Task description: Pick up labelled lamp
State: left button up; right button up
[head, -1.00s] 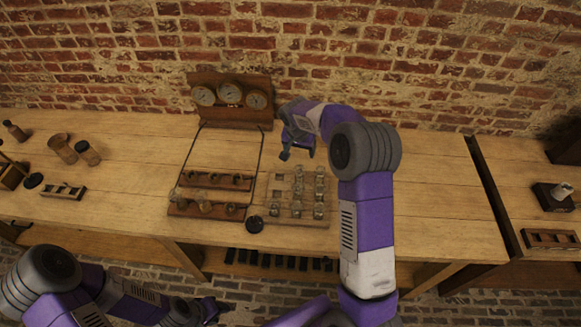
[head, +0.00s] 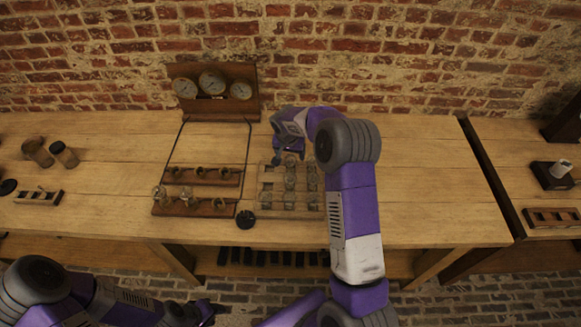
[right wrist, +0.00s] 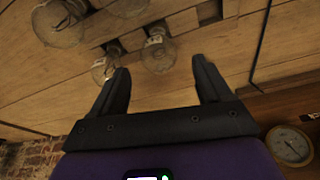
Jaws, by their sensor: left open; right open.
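A wooden rack (head: 266,202) on the bench holds several clear glass lamps in rows. In the right wrist view, a glass lamp with a white label (right wrist: 158,54) lies between the fingertips, a little beyond them. Another labelled lamp (right wrist: 104,70) is beside the left-hand finger. More lamps, one at the upper left (right wrist: 58,24), stand further along the rack. My right gripper (head: 288,153) is open and empty at the rack's far edge; its open fingers also show in the right wrist view (right wrist: 161,72). My left gripper (head: 208,312) is low in front of the bench, away from the rack.
A board with three gauges (head: 212,90) stands behind, against the brick wall. The bench right of my right arm is clear up to a gap.

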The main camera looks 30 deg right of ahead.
jog(key=shift+x, duration=1.2)
jog(key=shift+a+r, duration=0.1)
jog(key=c, duration=1.2)
